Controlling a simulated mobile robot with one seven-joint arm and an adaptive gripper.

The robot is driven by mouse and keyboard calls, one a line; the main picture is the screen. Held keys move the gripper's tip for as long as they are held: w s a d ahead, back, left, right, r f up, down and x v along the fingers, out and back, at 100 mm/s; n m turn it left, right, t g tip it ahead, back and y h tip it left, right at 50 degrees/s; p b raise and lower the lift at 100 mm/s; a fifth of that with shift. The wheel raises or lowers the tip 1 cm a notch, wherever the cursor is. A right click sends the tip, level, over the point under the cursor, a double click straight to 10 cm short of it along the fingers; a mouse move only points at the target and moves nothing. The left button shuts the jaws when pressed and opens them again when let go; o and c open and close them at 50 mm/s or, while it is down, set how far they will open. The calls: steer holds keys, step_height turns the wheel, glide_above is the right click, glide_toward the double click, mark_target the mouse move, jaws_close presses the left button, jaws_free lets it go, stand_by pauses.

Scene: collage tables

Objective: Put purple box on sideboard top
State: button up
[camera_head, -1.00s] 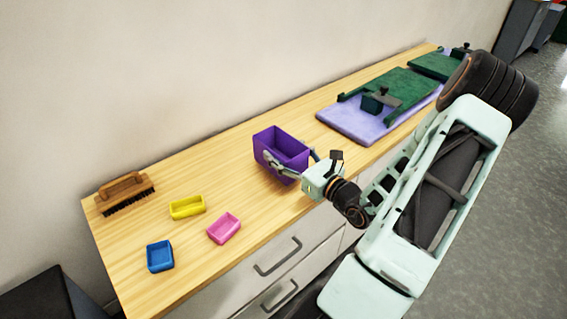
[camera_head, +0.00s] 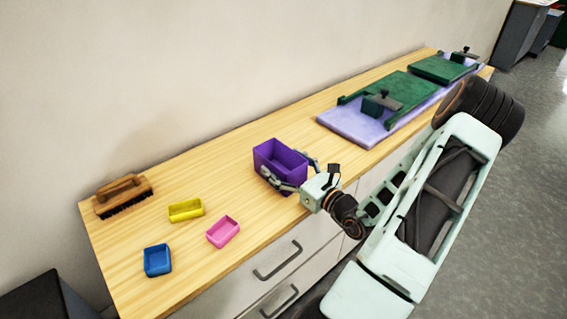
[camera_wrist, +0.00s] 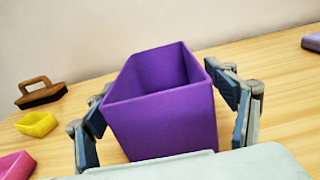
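The purple box (camera_head: 280,163) is an open-topped bin near the front edge of the wooden sideboard top (camera_head: 225,155), right of the small boxes. It looks upright and seems to rest on the wood, though its underside is hidden. My gripper (camera_head: 292,172) has a finger on either side of the box. In the wrist view the purple box (camera_wrist: 160,115) fills the middle between the fingers of my gripper (camera_wrist: 155,85). Wood shows between the left finger and the box, and the fingertips are partly hidden by the box, so I cannot tell whether they press on it.
A yellow box (camera_head: 186,210), a pink box (camera_head: 223,232), a blue box (camera_head: 157,260) and a wooden brush (camera_head: 122,195) lie to the left. A lavender mat (camera_head: 350,127) with a green board (camera_head: 400,92) lies to the right. Wood behind the purple box is clear.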

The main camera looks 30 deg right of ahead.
steer(key=shift+r, duration=0.1)
steer(key=shift+s+r, duration=0.1)
steer(key=shift+s, duration=0.05)
steer(key=s, duration=0.4)
steer(key=s+d+p, duration=0.1)
steer(key=s, duration=0.2)
steer(key=s+p, duration=0.1)
steer(key=s, duration=0.3)
steer(key=shift+s+d, duration=0.3)
